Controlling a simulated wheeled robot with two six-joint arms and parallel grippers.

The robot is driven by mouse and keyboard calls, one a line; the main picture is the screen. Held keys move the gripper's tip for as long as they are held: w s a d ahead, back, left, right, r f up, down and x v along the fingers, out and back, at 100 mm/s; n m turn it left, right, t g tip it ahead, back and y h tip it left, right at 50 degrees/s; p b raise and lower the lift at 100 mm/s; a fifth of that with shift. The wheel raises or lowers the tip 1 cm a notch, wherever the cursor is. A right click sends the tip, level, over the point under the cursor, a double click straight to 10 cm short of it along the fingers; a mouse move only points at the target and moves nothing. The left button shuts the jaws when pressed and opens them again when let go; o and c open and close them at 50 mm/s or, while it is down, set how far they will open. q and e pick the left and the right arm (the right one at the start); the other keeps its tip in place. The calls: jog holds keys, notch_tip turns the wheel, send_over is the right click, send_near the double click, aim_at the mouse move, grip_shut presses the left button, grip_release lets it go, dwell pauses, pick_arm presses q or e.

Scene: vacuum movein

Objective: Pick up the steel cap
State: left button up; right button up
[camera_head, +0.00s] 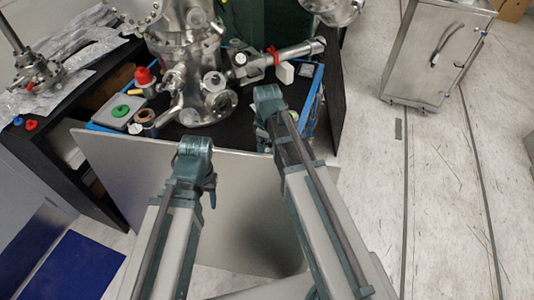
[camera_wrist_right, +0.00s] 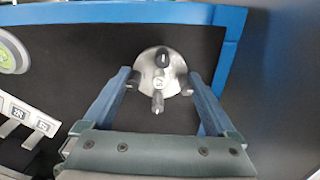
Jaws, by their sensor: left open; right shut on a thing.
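The steel cap (camera_wrist_right: 165,72) is a round metal disc with a dark knob, a small label and short stubs, seen in the right wrist view. My right gripper (camera_wrist_right: 160,78) has a blue finger on each side of the cap and is shut on it, over the black surface of a blue-edged tray (camera_wrist_right: 130,13). In the head view, my right gripper (camera_head: 268,98) is at the tray's front right, and I cannot make out the cap there. My left gripper (camera_head: 195,150) is open at the table's front edge; its fingertips are hard to see.
A large steel vacuum chamber (camera_head: 190,60) stands on the tray left of my right gripper. A steel tube with a red clamp (camera_head: 272,57) reaches right from it. A green disc (camera_head: 120,111) lies at the left. A steel cabinet (camera_head: 430,55) stands at right; floor between is free.

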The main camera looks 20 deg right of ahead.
jog(key=shift+r, duration=0.15)
notch_tip(320, 180, up, 10)
jog(key=p, duration=1)
notch_tip(320, 180, up, 7)
jog(key=p, duration=0.7)
send_over(267, 150)
notch_tip(267, 150, down, 7)
jog(key=b, duration=0.7)
